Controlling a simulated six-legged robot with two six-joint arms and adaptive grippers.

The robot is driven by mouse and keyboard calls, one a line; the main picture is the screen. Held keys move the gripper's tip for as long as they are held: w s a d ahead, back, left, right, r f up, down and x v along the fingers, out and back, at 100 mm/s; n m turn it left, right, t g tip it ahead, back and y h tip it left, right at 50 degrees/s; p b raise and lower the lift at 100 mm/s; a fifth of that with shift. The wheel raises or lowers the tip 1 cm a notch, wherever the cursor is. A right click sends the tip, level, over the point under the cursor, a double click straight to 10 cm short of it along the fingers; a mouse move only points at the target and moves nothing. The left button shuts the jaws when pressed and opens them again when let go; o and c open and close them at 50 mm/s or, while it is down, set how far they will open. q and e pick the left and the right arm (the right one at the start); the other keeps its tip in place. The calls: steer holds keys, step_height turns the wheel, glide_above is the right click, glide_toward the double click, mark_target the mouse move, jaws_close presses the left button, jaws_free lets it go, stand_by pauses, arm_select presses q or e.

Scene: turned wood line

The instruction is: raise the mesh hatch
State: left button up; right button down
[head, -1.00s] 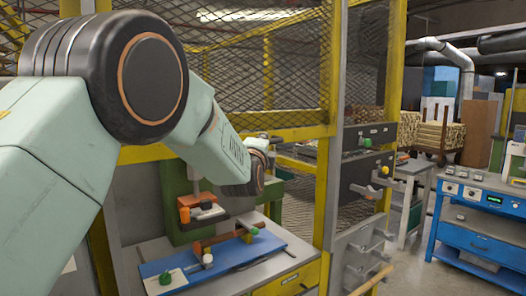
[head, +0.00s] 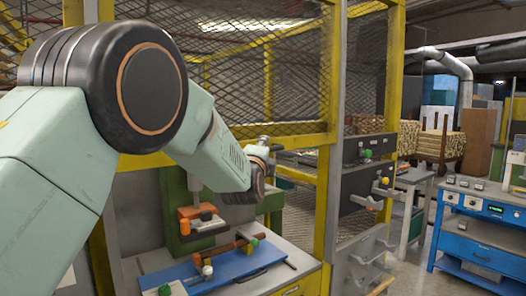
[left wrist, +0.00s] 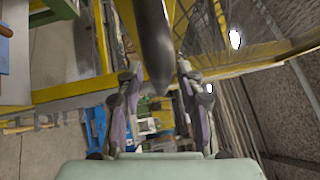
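The mesh hatch (head: 295,140) is a yellow-framed panel of dark wire mesh above the workbench in the head view. Its lower yellow bar runs across behind my left arm, and it looks lowered, with an opening below it. My right gripper is out of view.
Below the opening, a blue board (head: 235,262) with clamps and a wood piece lies on the bench, beside a green machine (head: 175,205). A blue cabinet (head: 480,245) is farther right.

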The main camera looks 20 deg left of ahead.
arm_select(q)
steer(key=s+d+f, duration=0.1)
steer(key=s, duration=1.1)
steer(key=shift+d+f, duration=0.25)
steer(key=shift+w, duration=0.15)
